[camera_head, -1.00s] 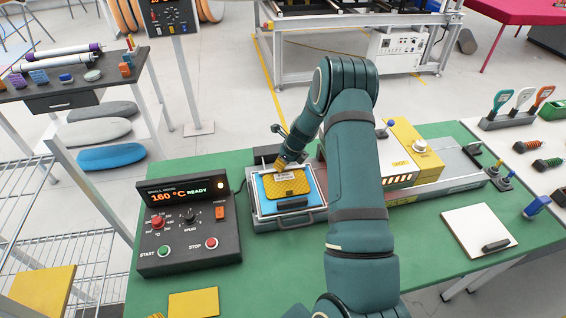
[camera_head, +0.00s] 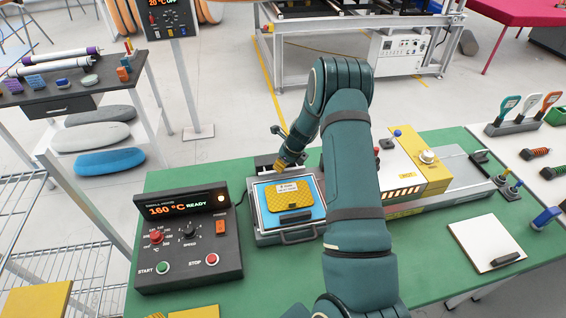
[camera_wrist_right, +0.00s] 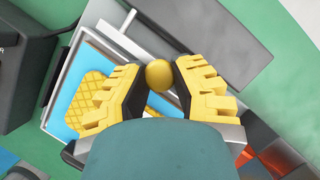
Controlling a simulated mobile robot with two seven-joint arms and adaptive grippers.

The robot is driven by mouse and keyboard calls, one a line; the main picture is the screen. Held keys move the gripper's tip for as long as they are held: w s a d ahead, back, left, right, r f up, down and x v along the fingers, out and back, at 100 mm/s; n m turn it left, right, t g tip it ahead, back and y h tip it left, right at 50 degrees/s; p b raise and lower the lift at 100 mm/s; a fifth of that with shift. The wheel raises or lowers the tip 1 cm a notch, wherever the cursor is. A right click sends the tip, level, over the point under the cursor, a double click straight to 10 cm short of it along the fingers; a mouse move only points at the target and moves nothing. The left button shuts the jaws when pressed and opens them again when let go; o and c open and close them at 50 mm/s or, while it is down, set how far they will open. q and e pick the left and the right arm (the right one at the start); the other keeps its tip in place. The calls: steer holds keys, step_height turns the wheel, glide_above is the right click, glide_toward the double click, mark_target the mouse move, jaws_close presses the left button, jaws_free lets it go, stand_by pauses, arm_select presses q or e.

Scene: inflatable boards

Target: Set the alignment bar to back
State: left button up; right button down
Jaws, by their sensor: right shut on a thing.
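A flat unit with a blue plate (camera_head: 318,190) stands on the green table, with a yellow textured board (camera_head: 289,198) on it. A dark bar (camera_head: 297,217) lies at the front part of the plate. My right gripper (camera_head: 281,168) reaches down at the plate's back edge. In the right wrist view its yellow fingers (camera_wrist_right: 162,85) are shut on a round gold knob (camera_wrist_right: 162,75). A pale metal bar (camera_wrist_right: 120,42) lies beside the knob at the plate's edge; I cannot tell how they join. The knob is hidden in the head view. My left gripper is out of view.
A control box (camera_head: 187,242) reading 160 °C READY stands left of the unit. A yellow and grey machine (camera_head: 422,165) stands at the right, partly behind my arm. A white pad (camera_head: 484,243) lies at the front right.

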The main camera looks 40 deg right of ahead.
steer(key=shift+w+r, duration=0.1)
steer(key=shift+w, duration=0.05)
steer(key=c, duration=1)
jaws_free()
steer(key=o, duration=0.3)
steer(key=shift+w, duration=0.2)
steer(key=shift+s, duration=0.15)
steer(key=v, duration=1.1)
steer(key=shift+s+r, duration=0.2)
steer(key=shift+r, duration=0.15)
steer(key=shift+d, duration=0.1)
